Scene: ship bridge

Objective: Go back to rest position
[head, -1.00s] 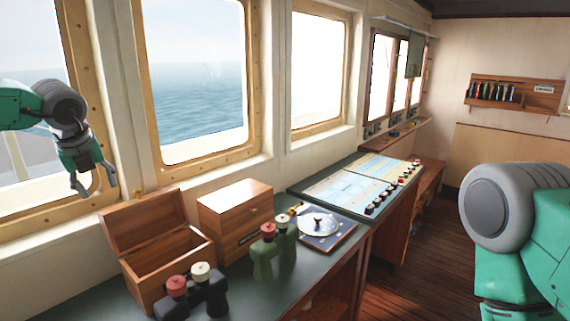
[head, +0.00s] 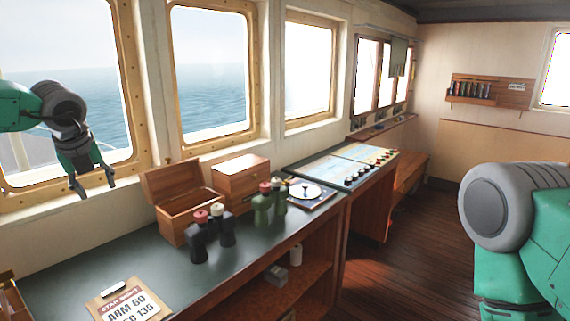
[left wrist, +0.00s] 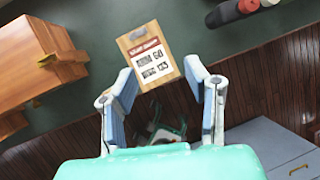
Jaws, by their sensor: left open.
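My left gripper (head: 92,184) is open and empty in the head view. It hangs fingers down at the left, in front of the window and above the counter. In the left wrist view its two fingers (left wrist: 163,105) stand apart with nothing between them that they touch; a clipboard (left wrist: 148,52) lies beyond their tips. In the head view that clipboard (head: 130,302) lies on the counter at the lower left, apart from the gripper. A large green and grey part of my right arm fills the right edge of the head view; my right gripper is out of view.
On the counter (head: 110,255) stand an open wooden box (head: 178,222), dark binoculars (head: 197,243), a closed wooden box (head: 240,182), green binoculars (head: 263,208) and an instrument with a white dial (head: 305,191). A chart desk (head: 340,172) stands beyond. Wooden floor (head: 410,250) at the right is clear.

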